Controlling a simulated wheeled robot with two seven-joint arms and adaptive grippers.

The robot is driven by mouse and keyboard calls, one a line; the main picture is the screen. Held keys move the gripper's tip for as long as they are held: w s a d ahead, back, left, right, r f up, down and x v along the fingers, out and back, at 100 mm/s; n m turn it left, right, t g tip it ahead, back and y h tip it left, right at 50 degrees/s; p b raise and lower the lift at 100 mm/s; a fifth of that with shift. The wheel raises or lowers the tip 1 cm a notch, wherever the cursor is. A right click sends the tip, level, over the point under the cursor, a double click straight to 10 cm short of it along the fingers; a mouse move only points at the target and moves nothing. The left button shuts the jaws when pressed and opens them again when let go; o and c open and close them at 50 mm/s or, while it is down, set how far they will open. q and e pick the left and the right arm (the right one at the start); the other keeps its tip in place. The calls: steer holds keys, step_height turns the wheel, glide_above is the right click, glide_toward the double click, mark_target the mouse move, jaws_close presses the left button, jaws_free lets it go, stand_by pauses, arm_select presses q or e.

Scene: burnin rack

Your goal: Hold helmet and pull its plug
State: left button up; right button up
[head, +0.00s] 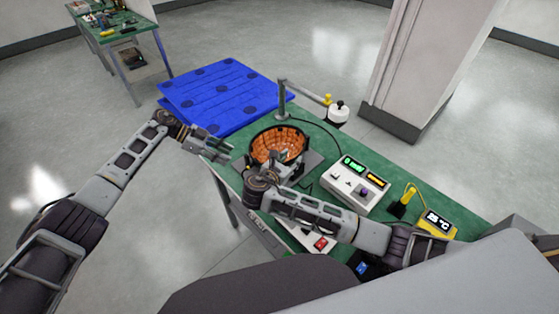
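The helmet (279,139) looks like an upturned bowl with an orange inside and a dark rim, sitting on the green bench. My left gripper (226,150) is at the bench's left edge, left of the helmet and apart from it; its fingers are spread with nothing between them. My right gripper (278,160) is at the helmet's near side, overlapping its front rim in the picture. Its fingertips are too small and covered to tell whether they hold anything. I cannot make out the plug; dark cable runs between the helmet and the grey instrument.
The green bench (318,138) carries a grey instrument (355,184) with lit displays, a yellow temperature meter (437,224) and a post with a jointed arm (305,91). Blue pallets (222,93) lie behind. A pillar (425,65) stands at back right; open floor lies left.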

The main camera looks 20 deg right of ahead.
mark_target(302, 150)
steer(key=shift+x, duration=6)
jaws_close()
steer(key=shift+s+f, duration=0.1)
steer(key=shift+s, duration=0.05)
